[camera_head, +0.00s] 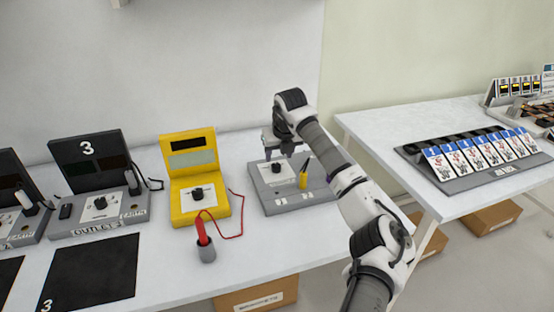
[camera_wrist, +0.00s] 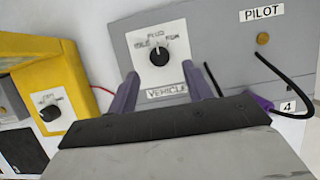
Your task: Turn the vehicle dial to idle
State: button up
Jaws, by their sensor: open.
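The vehicle dial (camera_wrist: 159,54) is a black knob on a white plate, on a grey box (camera_wrist: 215,60) labelled VEHICLE. In the wrist view its pointer appears to point up, near the middle mark PLUG; IDLE is printed to its left. My gripper (camera_wrist: 160,71) is open, with one finger on each side of the dial in the picture. I cannot tell whether the fingers touch it. In the head view the gripper (camera_head: 284,152) hangs over the grey box (camera_head: 300,199), just above the dial (camera_head: 277,168).
A yellow meter (camera_head: 190,150) with its own knob stands left of the box, with a red probe (camera_head: 202,230) in a grey holder. A PILOT panel (camera_wrist: 262,38) with a black cable lies right in the wrist view.

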aim_at(276, 164)
jog(key=p+x, duration=0.1)
jog(key=x, duration=0.4)
jog(key=shift+w+a+f, duration=0.1)
jog(key=shift+w+f, duration=0.05)
jog(key=shift+f, duration=0.2)
jog(key=c, duration=1)
jog(key=shift+o, duration=0.2)
jog(key=shift+n, duration=0.4)
jog(key=n+y+b, duration=0.1)
jog(key=n, duration=0.1)
jog(key=shift+w+n, duration=0.1)
jog(key=shift+n, duration=0.3)
jog(key=n+g, duration=0.1)
jog(key=n, duration=0.1)
jog(key=n+g+y, duration=0.1)
jog(key=n, duration=0.2)
jog(key=shift+w+r+y, duration=0.1)
jog(key=shift+y, duration=0.2)
